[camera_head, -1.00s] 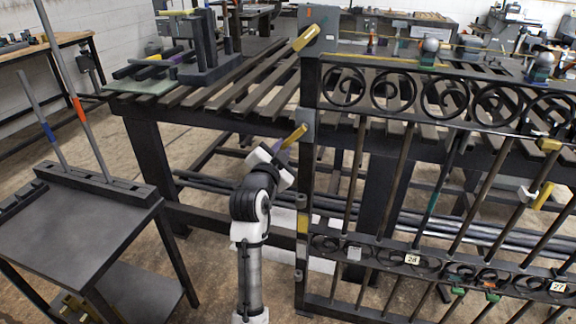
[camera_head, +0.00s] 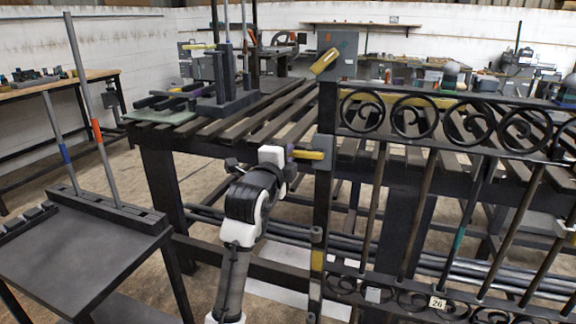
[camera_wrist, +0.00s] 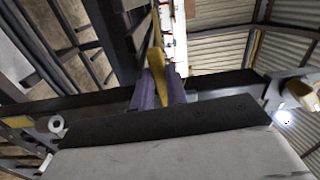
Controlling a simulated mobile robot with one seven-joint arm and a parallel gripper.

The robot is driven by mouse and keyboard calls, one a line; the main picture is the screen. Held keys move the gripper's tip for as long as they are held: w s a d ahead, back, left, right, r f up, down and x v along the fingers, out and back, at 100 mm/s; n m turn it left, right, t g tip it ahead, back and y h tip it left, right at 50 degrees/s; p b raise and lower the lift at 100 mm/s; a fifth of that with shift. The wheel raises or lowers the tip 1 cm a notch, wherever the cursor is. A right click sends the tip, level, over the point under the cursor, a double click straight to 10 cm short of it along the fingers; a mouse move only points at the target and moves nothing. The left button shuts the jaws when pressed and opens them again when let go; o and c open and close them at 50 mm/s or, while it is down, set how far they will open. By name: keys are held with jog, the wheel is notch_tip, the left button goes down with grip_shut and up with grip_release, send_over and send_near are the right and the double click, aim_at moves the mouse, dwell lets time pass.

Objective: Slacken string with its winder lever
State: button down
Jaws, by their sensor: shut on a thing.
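A winder lever with a yellow handle (camera_head: 308,154) sits on the gate's left post at a grey plate (camera_head: 323,152). It lies nearly level, pointing left from the post. My gripper (camera_head: 291,153) is at the handle's left end. In the wrist view its purple fingers (camera_wrist: 158,90) are shut on the yellow handle (camera_wrist: 157,65). A second yellow lever (camera_head: 325,61) is tilted on a grey plate at the top of the same post. I cannot clearly make out the string.
The dark iron gate (camera_head: 330,205) with scrolls and bars fills the right side. A slatted table (camera_head: 155,165) stands behind my arm, with a dark fixture (camera_head: 225,100) on it. A dark cart (camera_head: 85,265) with upright rods stands at the left.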

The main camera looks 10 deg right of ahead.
jog(key=shift+r+m, duration=0.3)
jog(key=shift+m, duration=0.1)
jog(key=c, duration=1.4)
grip_release()
jog(key=b+v, duration=0.1)
jog(key=v, duration=1.3)
